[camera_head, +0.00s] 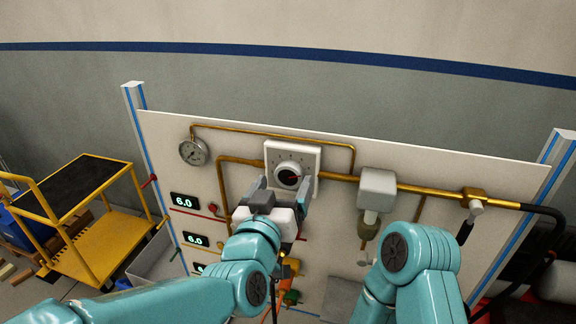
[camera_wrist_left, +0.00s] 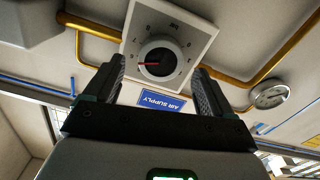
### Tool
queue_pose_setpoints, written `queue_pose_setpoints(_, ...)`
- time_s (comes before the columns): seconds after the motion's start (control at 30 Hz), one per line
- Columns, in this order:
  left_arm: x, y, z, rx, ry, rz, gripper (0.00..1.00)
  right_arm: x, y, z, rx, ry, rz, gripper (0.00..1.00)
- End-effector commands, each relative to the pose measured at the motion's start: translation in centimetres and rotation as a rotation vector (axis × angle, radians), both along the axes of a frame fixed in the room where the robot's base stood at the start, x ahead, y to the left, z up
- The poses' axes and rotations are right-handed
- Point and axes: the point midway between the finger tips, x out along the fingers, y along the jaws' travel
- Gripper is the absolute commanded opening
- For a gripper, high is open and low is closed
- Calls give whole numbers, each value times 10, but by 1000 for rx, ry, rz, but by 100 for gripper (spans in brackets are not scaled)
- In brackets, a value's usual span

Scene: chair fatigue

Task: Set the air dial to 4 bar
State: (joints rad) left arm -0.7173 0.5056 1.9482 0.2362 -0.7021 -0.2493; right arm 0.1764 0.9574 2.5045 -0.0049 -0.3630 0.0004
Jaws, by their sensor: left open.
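The air dial (camera_head: 289,176) is a dark round knob with a red pointer line on a square white plate (camera_head: 311,153) with marks around it. It also shows in the left wrist view (camera_wrist_left: 160,58), where the picture is turned over and the plate's marks are too small to read surely. My left gripper (camera_head: 281,189) is open just below and in front of the dial. Its two fingers (camera_wrist_left: 160,80) stand apart on either side of the knob, with no clear contact. My right arm shows at the lower right; its gripper is hidden or out of view.
A round pressure gauge (camera_head: 193,151) sits left of the dial, joined by brass pipes. A grey filter unit (camera_head: 377,190) and a valve (camera_head: 474,200) are to the right. Green 6.0 displays (camera_head: 184,201) line the panel's left. A yellow cart (camera_head: 92,240) stands at far left.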

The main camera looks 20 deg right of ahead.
Motion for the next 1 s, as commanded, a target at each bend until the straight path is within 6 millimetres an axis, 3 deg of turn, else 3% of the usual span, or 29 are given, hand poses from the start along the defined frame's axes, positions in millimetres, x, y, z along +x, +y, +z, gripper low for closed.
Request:
queue_pose_setpoints(0.23, 33, -22, 1, 0, 0, -2, 84, 0, 0, 14, 0, 0, 1, 0)
queue_pose_setpoints(0.6, 41, -25, 0, 0, -1, -3, 84, 0, 0, 15, 0, 0, 0, 0)
queue_pose_setpoints(0.63, 41, -24, 0, 0, -1, -3, 81, 0, 0, 15, 0, 0, 1, 0)
queue_pose_setpoints(0.77, 41, -24, 0, 0, -1, -3, 38, 0, 0, 15, 0, 0, 0, 0)
queue_pose_setpoints(0.8, 41, -24, 0, 0, -1, -3, 32, 0, 0, 15, 0, 0, 0, 0)
queue_pose_setpoints(1.0, 41, -25, -1, -6, 3, -3, 32, 0, 0, 13, 0, 0, 0, 0)
